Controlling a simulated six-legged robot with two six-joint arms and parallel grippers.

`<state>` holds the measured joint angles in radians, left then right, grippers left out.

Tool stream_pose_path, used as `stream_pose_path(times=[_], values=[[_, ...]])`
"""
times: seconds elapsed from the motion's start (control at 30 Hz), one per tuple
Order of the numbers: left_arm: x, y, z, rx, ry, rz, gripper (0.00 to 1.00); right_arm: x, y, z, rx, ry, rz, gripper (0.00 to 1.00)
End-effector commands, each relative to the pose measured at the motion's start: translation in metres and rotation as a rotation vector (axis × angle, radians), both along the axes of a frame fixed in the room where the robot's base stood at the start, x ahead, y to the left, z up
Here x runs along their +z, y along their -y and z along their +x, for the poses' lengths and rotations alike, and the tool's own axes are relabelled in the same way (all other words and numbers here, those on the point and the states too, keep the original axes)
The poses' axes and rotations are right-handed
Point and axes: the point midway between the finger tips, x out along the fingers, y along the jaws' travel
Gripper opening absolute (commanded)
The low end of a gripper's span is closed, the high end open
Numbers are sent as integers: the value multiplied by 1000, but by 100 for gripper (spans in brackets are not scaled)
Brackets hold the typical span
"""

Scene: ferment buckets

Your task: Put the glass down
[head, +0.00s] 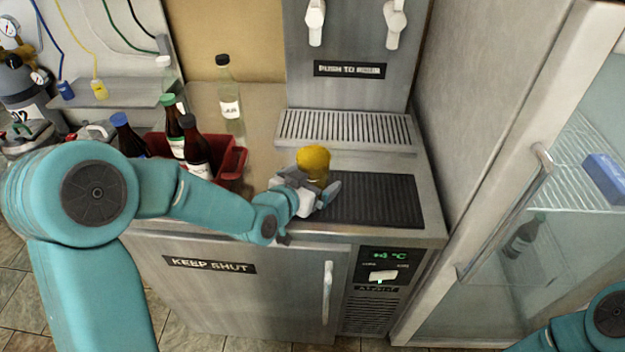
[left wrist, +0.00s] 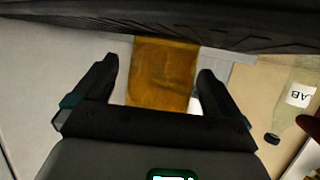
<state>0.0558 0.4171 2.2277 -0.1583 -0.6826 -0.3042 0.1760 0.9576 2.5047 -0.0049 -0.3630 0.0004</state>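A glass (head: 313,158) of amber drink with a yellow top stands upright at the left end of the dark ribbed mat (head: 385,205). My left gripper (head: 313,190) is around it from the front left, low over the counter. In the left wrist view the amber glass (left wrist: 163,78) is between the two fingers (left wrist: 158,78). A gap shows on its left side, and the other finger is close to its edge, so the gripper looks open. The dark mat edge crosses the top of that view. My right gripper is out of view.
A red crate (head: 232,160) with dark bottles (head: 196,150) stands left of the gripper, with a clear bottle (head: 229,100) behind it. A steel tap unit with a drip grate (head: 345,130) is behind the mat. A glass-door fridge (head: 540,190) stands right. The mat's right part is clear.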

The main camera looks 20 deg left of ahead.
Motion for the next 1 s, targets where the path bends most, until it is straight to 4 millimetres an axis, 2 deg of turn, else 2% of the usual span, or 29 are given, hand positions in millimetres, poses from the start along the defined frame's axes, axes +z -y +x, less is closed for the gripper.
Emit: stream_pose_path(times=[0.17, 0.23, 0.6, 0.8, 1.0], values=[[6, 0, 0, 0, 0, 0, 98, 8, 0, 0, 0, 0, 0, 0], [7, -3, -10, 2, 2, 0, 98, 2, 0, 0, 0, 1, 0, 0], [34, -18, -88, 1, 4, 1, 98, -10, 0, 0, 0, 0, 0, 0], [41, -21, -105, 1, 3, 1, 98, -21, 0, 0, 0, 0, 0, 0], [44, -21, -111, 1, 0, 0, 98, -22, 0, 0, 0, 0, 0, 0]])
